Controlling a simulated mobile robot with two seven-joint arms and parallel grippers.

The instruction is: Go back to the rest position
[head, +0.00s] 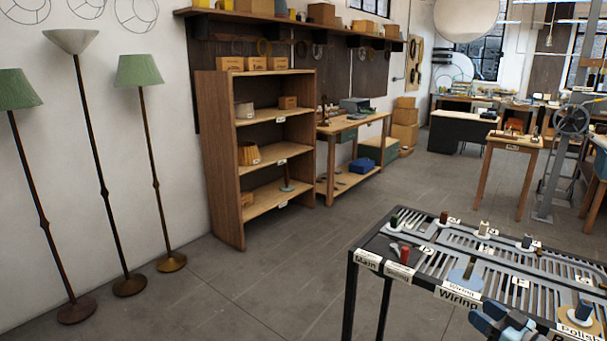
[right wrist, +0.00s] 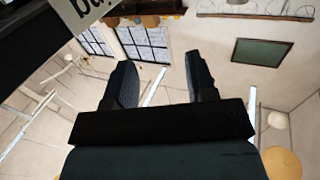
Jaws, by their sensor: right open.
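My right gripper (head: 503,321) is low in the head view, at the near edge of the slatted worktable (head: 519,294), beside the "Wiring" label (head: 459,298). In the right wrist view the two dark fingers of this gripper (right wrist: 160,82) stand apart with nothing between them. That view looks up toward windows and the ceiling, and a labelled dark edge (right wrist: 80,12) shows at its top left. I cannot tell whether the gripper touches the table. My left gripper is not in view.
The worktable carries several small posts on discs, a blue-grey disc piece (head: 463,273) and a red item (head: 405,252). Several floor lamps (head: 122,283) stand along the left wall. A wooden shelf unit (head: 226,165) stands behind. The floor (head: 270,275) between is clear.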

